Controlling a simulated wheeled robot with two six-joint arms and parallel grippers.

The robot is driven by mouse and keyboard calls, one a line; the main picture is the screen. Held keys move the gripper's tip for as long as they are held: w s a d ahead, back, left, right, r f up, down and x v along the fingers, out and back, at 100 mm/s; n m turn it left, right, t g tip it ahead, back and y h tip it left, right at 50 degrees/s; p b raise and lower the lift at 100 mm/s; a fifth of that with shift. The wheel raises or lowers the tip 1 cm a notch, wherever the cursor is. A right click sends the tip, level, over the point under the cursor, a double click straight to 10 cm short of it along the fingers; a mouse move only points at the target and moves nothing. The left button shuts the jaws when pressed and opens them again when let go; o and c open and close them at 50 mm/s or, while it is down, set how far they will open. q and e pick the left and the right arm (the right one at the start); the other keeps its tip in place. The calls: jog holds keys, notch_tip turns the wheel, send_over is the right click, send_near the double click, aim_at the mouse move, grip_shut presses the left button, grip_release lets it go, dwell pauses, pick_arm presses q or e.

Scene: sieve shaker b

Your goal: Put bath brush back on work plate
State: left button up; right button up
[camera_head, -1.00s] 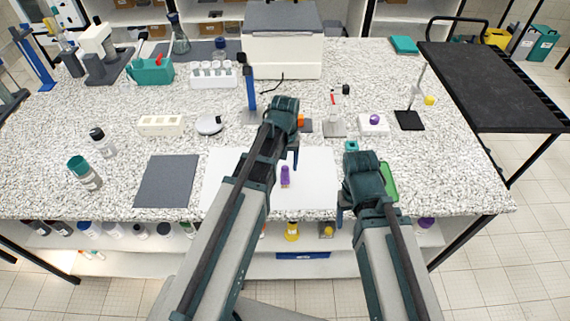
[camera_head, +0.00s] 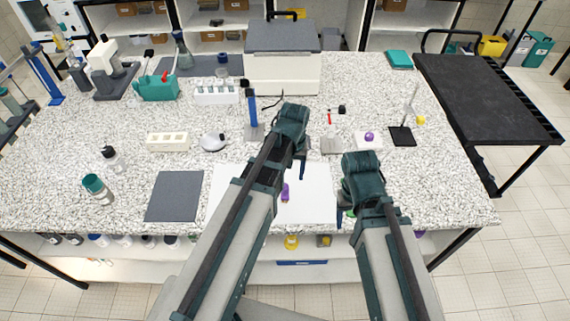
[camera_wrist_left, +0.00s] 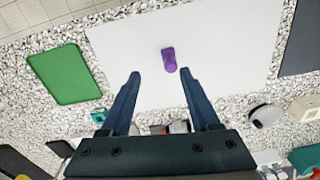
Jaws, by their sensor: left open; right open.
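A small purple object (camera_head: 285,193), perhaps the bath brush, lies on the white plate (camera_head: 310,205), which looks like the work plate. The object also shows in the left wrist view (camera_wrist_left: 168,59), just beyond and between my left fingertips. No brush bristles can be made out. My left gripper (camera_head: 302,171) is open and empty, above the plate's far part; its spread fingers (camera_wrist_left: 157,73) show in the left wrist view. My right gripper (camera_head: 341,216) hangs near the plate's right edge, open; its fingers are partly hidden by its own body.
A dark grey mat (camera_head: 174,196) lies left of the plate. A green mat (camera_wrist_left: 68,75) lies on the other side, mostly hidden by my right arm in the head view. Behind stand a white block with holes (camera_head: 168,141), a blue-columned stand (camera_head: 251,112) and a large grey-lidded box (camera_head: 283,70).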

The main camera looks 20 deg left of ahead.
pick_arm(q)
jog(key=s+d+m+y, duration=0.1)
jog(key=s+d+m, duration=0.4)
jog(key=s+d, duration=0.3)
jog(key=s, duration=0.4)
jog(key=shift+r, duration=0.1)
notch_tip(320, 180, down, 10)
jog(key=b, duration=0.9)
jog(key=shift+m+b, duration=0.3)
jog(key=shift+b, duration=0.1)
jog(key=shift+r, duration=0.1)
